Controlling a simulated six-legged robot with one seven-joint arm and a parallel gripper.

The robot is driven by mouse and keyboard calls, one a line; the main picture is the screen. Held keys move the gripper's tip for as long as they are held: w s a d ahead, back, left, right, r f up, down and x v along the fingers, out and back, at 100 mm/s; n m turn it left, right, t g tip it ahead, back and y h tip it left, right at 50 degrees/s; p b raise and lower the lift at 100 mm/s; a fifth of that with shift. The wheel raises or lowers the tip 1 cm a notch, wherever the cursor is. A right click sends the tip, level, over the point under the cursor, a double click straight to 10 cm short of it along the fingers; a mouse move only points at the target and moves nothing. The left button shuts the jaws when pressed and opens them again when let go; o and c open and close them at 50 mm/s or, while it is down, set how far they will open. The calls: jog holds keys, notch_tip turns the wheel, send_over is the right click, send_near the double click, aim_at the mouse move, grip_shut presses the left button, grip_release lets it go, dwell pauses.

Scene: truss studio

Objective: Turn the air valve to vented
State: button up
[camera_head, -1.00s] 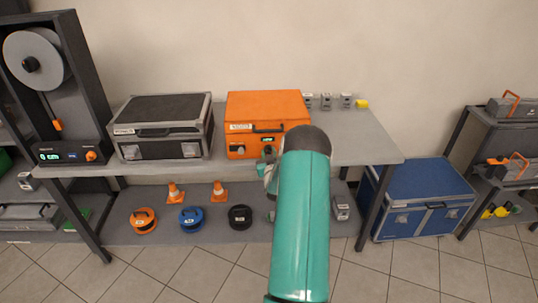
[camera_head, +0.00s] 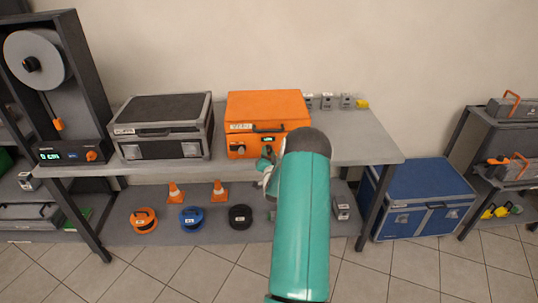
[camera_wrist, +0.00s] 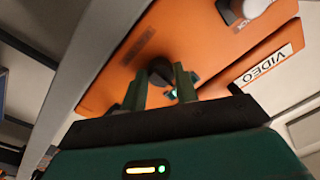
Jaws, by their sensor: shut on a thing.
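The orange case (camera_head: 266,108) stands on the table with its front toward me. In the wrist view its orange front panel (camera_wrist: 105,75) fills the upper part, tilted, with a "VIDEO" label at the right. A dark round knob (camera_wrist: 160,66), which I take for the air valve, sticks out of this panel. My gripper (camera_wrist: 160,78) has its two green fingers on either side of the knob, shut on it. In the head view my gripper (camera_head: 266,166) is at the case's lower front, partly hidden by my arm. The knob's pointer and the nearby label are too unclear to read.
A black-and-silver case (camera_head: 160,122) stands left of the orange case. Another knob (camera_wrist: 230,10) is on the panel. Several small grey devices (camera_head: 326,102) sit at the back right. Cones and cable reels (camera_head: 192,218) are on the lower shelf. A blue chest (camera_head: 420,198) stands right.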

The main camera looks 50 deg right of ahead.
jog(key=m, duration=0.9)
jog(key=shift+g+h, duration=0.3)
jog(key=shift+h, duration=0.1)
jog(key=shift+a+m, duration=0.1)
jog(key=shift+m, duration=0.4)
jog(key=o, duration=1)
jog(key=shift+c, duration=0.2)
jog(key=v, duration=1.3)
jog(key=shift+s+a, duration=0.25)
